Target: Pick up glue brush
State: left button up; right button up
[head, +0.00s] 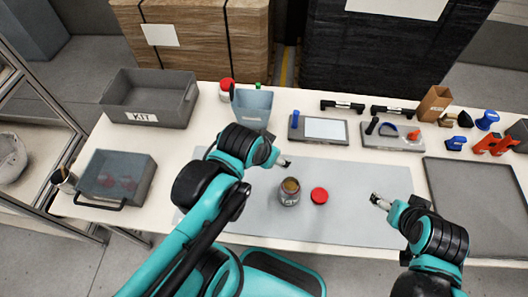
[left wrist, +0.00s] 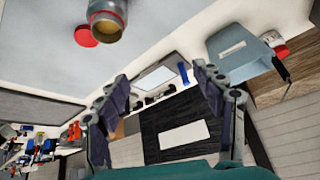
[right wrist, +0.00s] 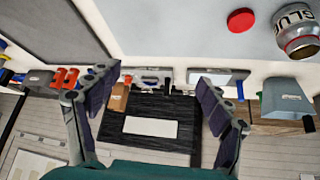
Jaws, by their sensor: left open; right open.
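An open glue jar (head: 289,193) with brown contents stands upright on the grey mat; it also shows in the left wrist view (left wrist: 107,22) and, labelled, in the right wrist view (right wrist: 297,35). Its red lid (head: 319,196) lies beside it. No brush is clearly recognisable. A thin dark handle (left wrist: 283,70) shows at the blue-grey bin (left wrist: 243,55); I cannot tell whether it is the glue brush. My left gripper (head: 284,163) is open and empty, above the mat behind the jar. My right gripper (head: 379,201) is open and empty, right of the lid.
The blue-grey bin (head: 252,107) stands behind the mat. Tools line the back right; a grey tray (head: 478,200) lies right. The mat's front is clear.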

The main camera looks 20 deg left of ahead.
aim_at(65, 175)
jog(key=k, duration=0.25)
jog(key=k+u, duration=0.15)
jog(key=u, duration=0.25)
jog(key=k+u, duration=0.1)
jog(key=u, duration=0.35)
jog(key=k+j+u, duration=0.15)
jog(key=u, duration=0.25)
jog(key=i+j+u, duration=0.85)
jog(key=i+j+z, duration=0.1)
jog(key=z, duration=1.7)
jog(key=k+j+u, duration=0.1)
jog(key=u, duration=0.35)
jog(key=j+u, duration=0.5)
jog(key=u, duration=0.35)
